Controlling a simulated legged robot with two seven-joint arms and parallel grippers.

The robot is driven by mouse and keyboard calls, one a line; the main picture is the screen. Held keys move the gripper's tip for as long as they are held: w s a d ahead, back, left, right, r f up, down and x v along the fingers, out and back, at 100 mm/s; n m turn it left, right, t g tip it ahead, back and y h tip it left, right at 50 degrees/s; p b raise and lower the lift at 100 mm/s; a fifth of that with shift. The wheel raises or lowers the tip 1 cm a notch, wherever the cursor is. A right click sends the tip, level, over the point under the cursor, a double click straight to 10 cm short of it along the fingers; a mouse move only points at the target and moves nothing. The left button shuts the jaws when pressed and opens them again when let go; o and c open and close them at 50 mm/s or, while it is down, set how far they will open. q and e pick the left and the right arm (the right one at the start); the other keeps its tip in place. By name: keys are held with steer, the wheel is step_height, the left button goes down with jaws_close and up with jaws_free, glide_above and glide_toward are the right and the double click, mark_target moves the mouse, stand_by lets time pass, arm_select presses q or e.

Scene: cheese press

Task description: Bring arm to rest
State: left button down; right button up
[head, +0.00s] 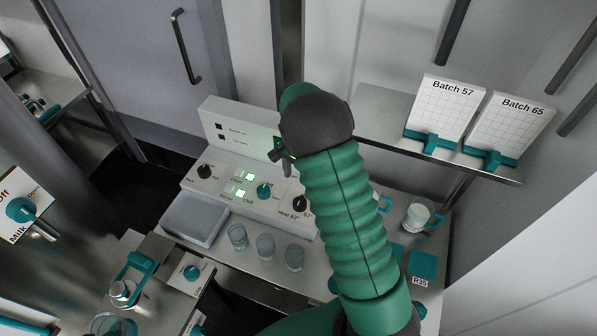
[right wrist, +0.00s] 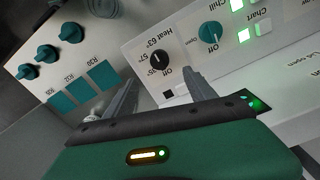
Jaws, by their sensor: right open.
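My right arm, green and ribbed, rises through the middle of the head view. Its dark wrist hangs over the white control box (head: 225,190). My right gripper (head: 281,153) is open, with nothing seen between its fingers; it is partly hidden by the wrist. In the right wrist view, the gripper's two grey fingers (right wrist: 163,88) stand apart in front of the panel, near the black heat knob (right wrist: 160,59). The teal chill knob (right wrist: 209,32) is just right of that. Whether a finger touches the panel, I cannot tell. My left gripper is not in view.
Several glasses (head: 265,247) and a grey tray (head: 194,219) stand before the control box. A mug (head: 416,217) and a teal pad (head: 422,265) lie right of my arm. Batch cards (head: 441,108) stand on the shelf at right. A clamped jar (head: 123,290) is at lower left.

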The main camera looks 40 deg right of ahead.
steer(key=shift+r, duration=1.45)
